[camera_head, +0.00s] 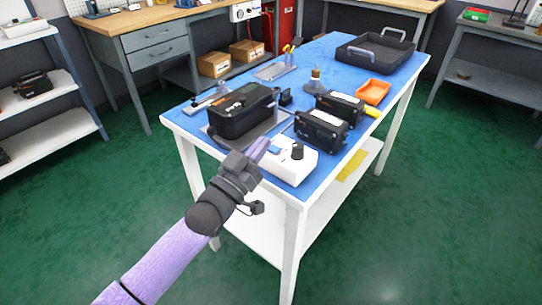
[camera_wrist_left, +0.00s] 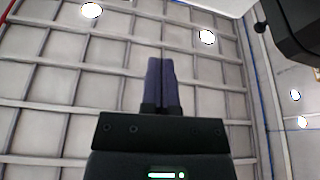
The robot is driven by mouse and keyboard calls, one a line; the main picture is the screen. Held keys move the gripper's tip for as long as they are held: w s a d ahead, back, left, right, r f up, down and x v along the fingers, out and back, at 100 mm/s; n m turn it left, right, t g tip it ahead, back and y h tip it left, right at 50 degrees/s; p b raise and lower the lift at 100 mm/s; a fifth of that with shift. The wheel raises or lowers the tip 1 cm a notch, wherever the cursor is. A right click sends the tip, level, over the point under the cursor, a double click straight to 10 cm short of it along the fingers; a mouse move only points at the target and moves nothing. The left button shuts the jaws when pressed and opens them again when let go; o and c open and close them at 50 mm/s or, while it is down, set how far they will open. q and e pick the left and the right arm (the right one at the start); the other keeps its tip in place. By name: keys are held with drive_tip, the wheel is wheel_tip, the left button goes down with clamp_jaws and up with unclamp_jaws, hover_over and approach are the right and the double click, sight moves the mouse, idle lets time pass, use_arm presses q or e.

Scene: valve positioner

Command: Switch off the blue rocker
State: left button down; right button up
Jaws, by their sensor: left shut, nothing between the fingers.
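A white box (camera_head: 290,168) with a black knob (camera_head: 297,152) stands at the near corner of the blue-topped table. A small blue part, which looks like the blue rocker (camera_head: 274,150), shows on its top left. My left gripper (camera_head: 262,146) is shut and empty, its purple fingers at the box's left side, close to the blue part. I cannot tell whether they touch it, or which way the rocker is tipped. In the left wrist view the shut fingers (camera_wrist_left: 161,84) stand together against the ceiling grid; the rocker is not visible there. My right gripper is not in view.
A black device (camera_head: 243,112) stands just behind the gripper, and two smaller black units (camera_head: 321,130) stand right of it. An orange tray (camera_head: 373,91) and a large dark tray (camera_head: 375,54) lie farther back. The blue tabletop (camera_head: 327,181) is bare at the near right edge.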

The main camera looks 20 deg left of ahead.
sight(273, 148)
use_arm(q)
drive_tip(key=shift+b+x, duration=0.3)
drive_tip(key=shift+x, duration=0.75)
drive_tip(key=f, duration=0.1)
drive_tip(key=b, duration=0.1)
drive_tip(key=f, duration=0.1)
drive_tip(key=shift+w+d+f+b, duration=0.25)
drive_tip(key=shift+w+f+b, duration=0.05)
drive_tip(key=shift+w+f, duration=0.05)
drive_tip(key=shift+f+b, duration=0.3)
drive_tip(key=shift+f, duration=0.25)
drive_tip(key=shift+s+d, duration=0.1)
